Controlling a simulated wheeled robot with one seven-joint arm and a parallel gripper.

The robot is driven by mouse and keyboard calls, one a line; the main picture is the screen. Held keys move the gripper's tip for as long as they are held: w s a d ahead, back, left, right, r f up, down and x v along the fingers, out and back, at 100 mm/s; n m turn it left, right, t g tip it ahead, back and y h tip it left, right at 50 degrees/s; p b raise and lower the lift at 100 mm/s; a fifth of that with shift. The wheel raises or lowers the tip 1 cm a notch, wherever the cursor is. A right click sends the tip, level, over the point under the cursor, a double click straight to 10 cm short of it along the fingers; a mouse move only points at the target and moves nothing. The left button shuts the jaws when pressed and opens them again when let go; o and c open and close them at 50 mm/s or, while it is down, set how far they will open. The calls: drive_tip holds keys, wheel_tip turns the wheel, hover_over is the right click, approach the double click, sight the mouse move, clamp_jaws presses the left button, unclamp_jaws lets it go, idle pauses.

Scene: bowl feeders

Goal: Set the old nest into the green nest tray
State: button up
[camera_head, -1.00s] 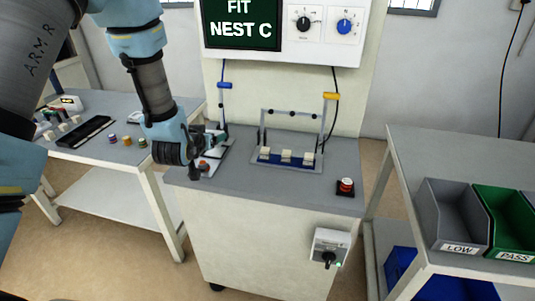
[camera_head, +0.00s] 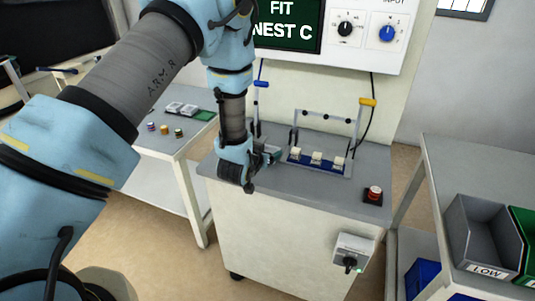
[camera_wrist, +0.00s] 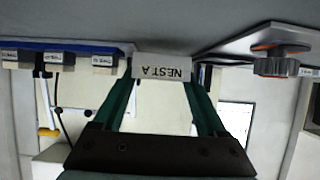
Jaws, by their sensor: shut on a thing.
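My gripper (camera_head: 272,156) is low over the left part of the grey bench top in the head view, pointing right. In the wrist view my gripper (camera_wrist: 161,82) has its two green fingers shut on a pale block labelled NEST A (camera_wrist: 162,68), the old nest, which appears upside down. In the head view the nest is hidden or too small to make out.
A fixture with a blue base (camera_head: 318,163), pale blocks and an upright frame stands right of my gripper. A red button (camera_head: 374,193) sits at the bench's right. An orange-grey knob (camera_wrist: 280,60) on a plate is close by in the wrist view. Grey bin (camera_head: 483,238) stands right.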

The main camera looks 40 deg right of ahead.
drive_tip(key=shift+f, duration=0.65)
drive_tip(key=shift+f, duration=0.15)
drive_tip(key=o, duration=1.4)
drive_tip(key=shift+o, duration=0.2)
